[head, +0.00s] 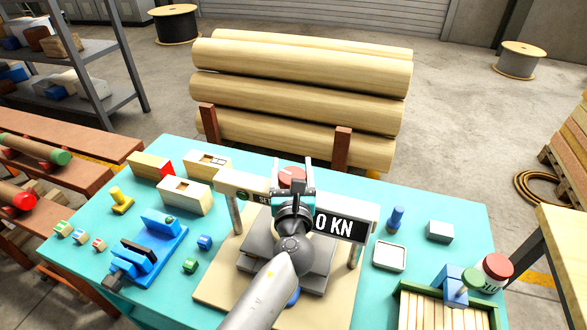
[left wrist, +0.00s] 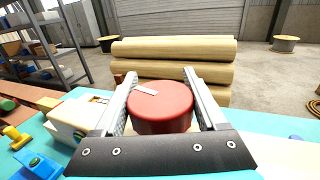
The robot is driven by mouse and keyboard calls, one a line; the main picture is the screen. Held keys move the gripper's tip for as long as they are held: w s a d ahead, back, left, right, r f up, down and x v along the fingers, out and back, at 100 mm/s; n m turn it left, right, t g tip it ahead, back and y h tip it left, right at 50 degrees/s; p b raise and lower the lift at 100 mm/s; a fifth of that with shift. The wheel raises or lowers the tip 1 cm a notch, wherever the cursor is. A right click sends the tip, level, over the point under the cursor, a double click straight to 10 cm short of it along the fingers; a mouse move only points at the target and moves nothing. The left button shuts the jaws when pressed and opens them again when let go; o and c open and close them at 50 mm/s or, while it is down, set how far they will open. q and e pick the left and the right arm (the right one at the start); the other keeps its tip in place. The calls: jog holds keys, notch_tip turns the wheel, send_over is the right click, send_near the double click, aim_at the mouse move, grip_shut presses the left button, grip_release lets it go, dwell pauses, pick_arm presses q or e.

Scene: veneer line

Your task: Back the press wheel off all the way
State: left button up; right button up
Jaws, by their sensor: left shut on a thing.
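The press wheel (head: 291,173) is a red round knob with a pale mark on top, seen closer in the left wrist view (left wrist: 160,110). It sits at the top of the press, above the cream crossbeam (head: 235,181). My left gripper (head: 293,186) is shut on the wheel, one finger on each side. The display (head: 341,225) on the beam reads "0 KN", with its left part hidden by my arm. Grey press plates (head: 258,245) lie below, partly hidden by my arm. My right gripper is not in view.
The turquoise table (head: 375,285) carries a blue fixture (head: 160,238), wooden blocks (head: 184,195), a white tray (head: 390,256) and a crate (head: 445,310) at the front right. A red-lidded jar (head: 497,272) stands by the crate. Logs (head: 300,92) are stacked behind the table.

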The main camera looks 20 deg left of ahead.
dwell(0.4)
pick_arm(q)
jog(key=o, duration=1.3)
jog(key=p+v, duration=0.1)
jog(key=v, duration=1.4)
jog(key=shift+d+r+p, duration=0.1)
jog(key=shift+d+p, duration=0.05)
jog(key=shift+p, duration=0.15)
